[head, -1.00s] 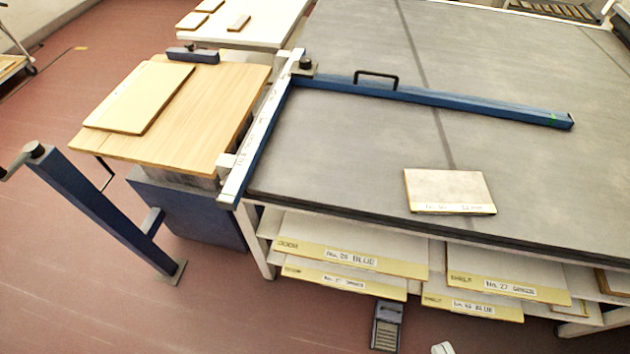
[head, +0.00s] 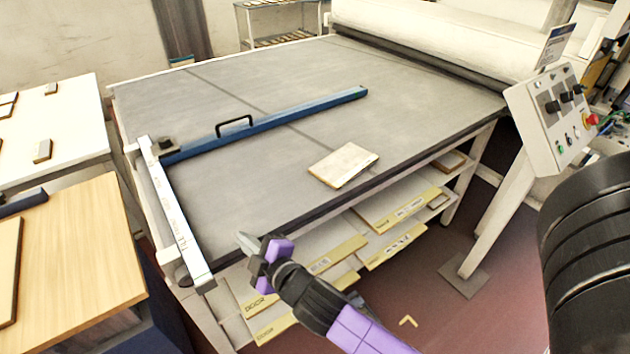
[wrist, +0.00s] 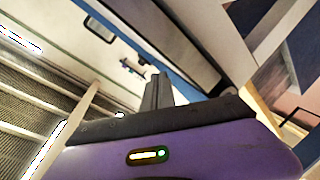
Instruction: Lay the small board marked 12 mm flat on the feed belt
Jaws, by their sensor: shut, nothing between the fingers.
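A small pale board (head: 343,165) with a label strip along its edge lies flat on the grey feed belt (head: 250,180), near the belt's front edge. Its label is too small to read in the head view. My gripper (head: 246,240), with purple parts, is shut and empty. It is left of the board and apart from it, near the front left of the belt. In the wrist view the shut fingers (wrist: 157,92) point away from the camera with nothing between them; the board is not seen there.
A blue fence bar (head: 270,122) with a black handle lies across the belt, joined to a white ruler rail (head: 172,215) at the left. Labelled boards (head: 390,212) rest on shelves below. A control box (head: 550,115) stands right; a wooden table (head: 75,250) stands left.

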